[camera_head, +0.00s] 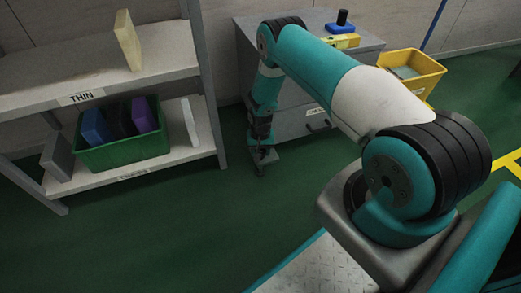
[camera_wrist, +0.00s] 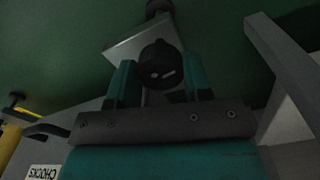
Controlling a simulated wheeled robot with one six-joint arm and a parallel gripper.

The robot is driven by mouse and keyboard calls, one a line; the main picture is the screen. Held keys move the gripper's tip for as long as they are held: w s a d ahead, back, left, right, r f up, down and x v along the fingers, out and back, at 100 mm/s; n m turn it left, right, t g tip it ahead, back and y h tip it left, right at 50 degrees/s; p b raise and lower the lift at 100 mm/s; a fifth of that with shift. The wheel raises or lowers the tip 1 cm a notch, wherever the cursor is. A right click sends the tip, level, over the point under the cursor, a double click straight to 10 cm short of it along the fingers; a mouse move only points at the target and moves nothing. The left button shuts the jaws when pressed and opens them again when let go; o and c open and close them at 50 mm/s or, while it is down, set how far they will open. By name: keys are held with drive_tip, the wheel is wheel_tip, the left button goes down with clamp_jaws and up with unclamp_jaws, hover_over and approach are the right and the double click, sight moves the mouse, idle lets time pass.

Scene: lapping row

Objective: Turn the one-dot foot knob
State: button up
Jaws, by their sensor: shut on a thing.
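A round black knob (camera_wrist: 160,64) with one white dot and a white line on its face sits between the two teal fingers of my gripper (camera_wrist: 160,82) in the wrist view. My gripper is shut on it. A light grey plate (camera_wrist: 128,44) is behind the knob, with a dark round part (camera_wrist: 157,8) at its far end. In the head view my gripper (camera_head: 262,150) is low near the floor, at the left front corner of the grey cabinet (camera_head: 300,128). The knob is too small and covered to make out there.
The cabinet carries a yellow block (camera_head: 341,41) and a black-topped object (camera_head: 342,20). A yellow bin (camera_head: 425,75) stands to its right. A shelf rack (camera_head: 150,62) at the left holds a tan board (camera_head: 127,40) and a green crate (camera_head: 125,152) of blocks. Green floor (camera_head: 190,235) is clear in front.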

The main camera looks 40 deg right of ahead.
sight(261, 151)
drive_tip(key=shift+w+d+m, duration=0.1)
drive_tip(key=shift+m, duration=0.4)
drive_tip(key=o, duration=0.9)
drive_tip(key=shift+r, duration=0.1)
wheel_tip(261, 151, up, 17)
drive_tip(key=p, duration=0.7)
drive_tip(key=shift+r+p, duration=0.15)
drive_tip(key=shift+p, duration=0.15)
